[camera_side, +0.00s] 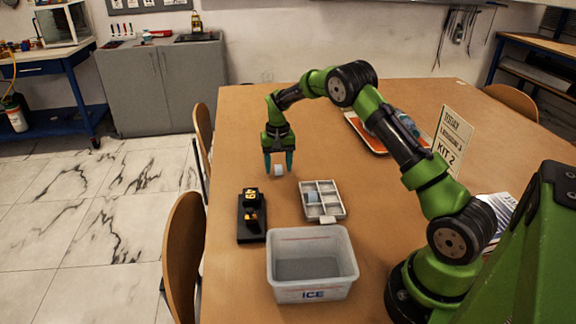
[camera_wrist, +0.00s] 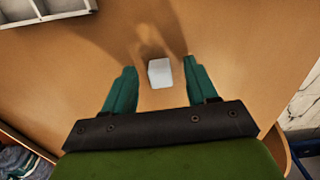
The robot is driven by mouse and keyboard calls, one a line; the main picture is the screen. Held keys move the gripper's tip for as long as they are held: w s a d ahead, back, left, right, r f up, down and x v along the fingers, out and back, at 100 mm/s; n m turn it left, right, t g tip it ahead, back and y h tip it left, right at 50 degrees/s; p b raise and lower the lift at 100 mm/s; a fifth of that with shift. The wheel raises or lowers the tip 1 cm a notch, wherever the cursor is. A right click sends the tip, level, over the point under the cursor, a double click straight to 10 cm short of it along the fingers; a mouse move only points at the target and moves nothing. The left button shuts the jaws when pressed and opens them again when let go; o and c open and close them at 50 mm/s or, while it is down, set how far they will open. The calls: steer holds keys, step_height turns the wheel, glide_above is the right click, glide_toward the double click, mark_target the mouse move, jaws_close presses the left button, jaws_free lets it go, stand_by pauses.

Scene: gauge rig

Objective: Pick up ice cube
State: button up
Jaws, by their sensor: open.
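A small whitish ice cube (camera_side: 279,169) sits on the tan table near its left part, beyond the grey divided tray. It also shows in the wrist view (camera_wrist: 160,73), with bare table around it. My gripper (camera_side: 279,163) points down at the cube. In the wrist view my gripper (camera_wrist: 158,68) has its two teal fingers wide apart. The cube shows between the fingertips, with a clear gap on both sides. I cannot tell the exact height of the fingertips above the table.
The grey divided tray (camera_side: 341,212) holds a pale blue cube (camera_side: 312,197) in one compartment. A translucent bin marked ICE (camera_side: 311,292) stands nearer. A black device with a lit display (camera_side: 251,225) is left of the tray. An orange tray (camera_side: 368,138) and a KIT 2 sign (camera_side: 452,142) are behind my arm.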

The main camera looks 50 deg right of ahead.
steer(key=shift+f, duration=0.3)
steer(key=c, duration=1.1)
jaws_close()
